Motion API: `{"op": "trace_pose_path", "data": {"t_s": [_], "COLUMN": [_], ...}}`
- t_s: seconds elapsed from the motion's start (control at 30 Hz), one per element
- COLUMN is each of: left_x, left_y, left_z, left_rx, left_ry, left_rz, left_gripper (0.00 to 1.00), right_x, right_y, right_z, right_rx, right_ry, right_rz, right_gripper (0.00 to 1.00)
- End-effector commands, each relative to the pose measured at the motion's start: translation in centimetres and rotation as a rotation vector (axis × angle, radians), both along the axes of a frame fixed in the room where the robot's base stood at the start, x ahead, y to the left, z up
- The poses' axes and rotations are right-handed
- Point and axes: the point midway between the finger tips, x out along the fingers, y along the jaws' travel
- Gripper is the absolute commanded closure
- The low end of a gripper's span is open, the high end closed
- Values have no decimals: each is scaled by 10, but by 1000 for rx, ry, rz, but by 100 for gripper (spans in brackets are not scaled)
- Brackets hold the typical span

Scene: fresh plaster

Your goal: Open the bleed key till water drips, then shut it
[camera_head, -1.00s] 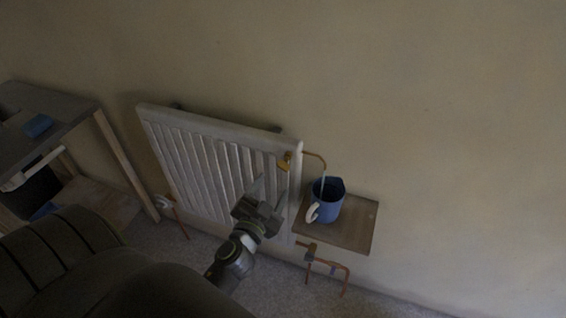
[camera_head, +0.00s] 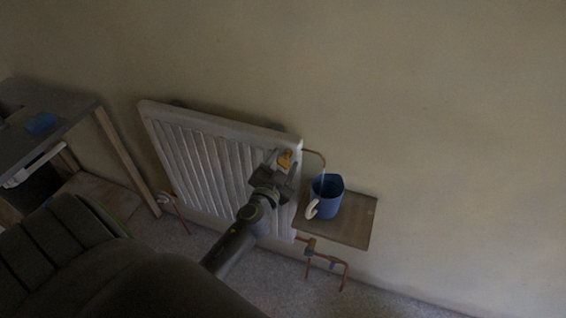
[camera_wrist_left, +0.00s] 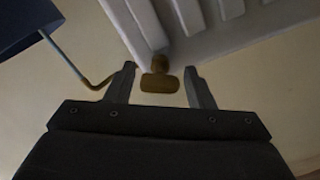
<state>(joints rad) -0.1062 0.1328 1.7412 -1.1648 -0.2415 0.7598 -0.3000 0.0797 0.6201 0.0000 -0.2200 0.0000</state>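The brass bleed key (camera_head: 285,159) sits at the upper right corner of the white radiator (camera_head: 205,165). In the left wrist view the key (camera_wrist_left: 159,83) lies between the two open fingers of my left gripper (camera_wrist_left: 162,84), with a gap on each side. In the head view my left gripper (camera_head: 279,160) is at that corner, around the key. The inside of the jug and any water are too dark to tell. My right gripper is not in view.
The jug stands on a small brown shelf (camera_head: 358,222) right of the radiator. Copper pipes (camera_head: 325,259) run below it. A grey-topped bench (camera_head: 58,100) with a blue block (camera_head: 40,123) is at the left. The wall on the right is clear.

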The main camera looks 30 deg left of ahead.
Motion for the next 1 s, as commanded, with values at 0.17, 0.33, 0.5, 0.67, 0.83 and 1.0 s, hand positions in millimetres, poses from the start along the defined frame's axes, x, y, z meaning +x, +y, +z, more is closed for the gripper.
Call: {"op": "trace_pose_path", "data": {"t_s": [0.17,0.33,0.5,0.67,0.83,1.0], "left_x": [0,0,0,0,0,0], "left_y": [0,0,0,0,0,0], "left_z": [0,0,0,0,-1,-1], "left_rx": [0,1,20,80,194,345], "left_ry": [0,0,5,20,46,83], "left_rz": [0,0,-1,-1,-1,-1], "left_gripper": [75,88,88,88,88,88], "right_x": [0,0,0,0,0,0], "right_y": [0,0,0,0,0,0], "right_z": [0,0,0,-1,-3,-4], "right_rx": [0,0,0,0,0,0], "right_ry": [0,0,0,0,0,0], "right_rz": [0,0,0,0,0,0], "right_gripper": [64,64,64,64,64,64]}}
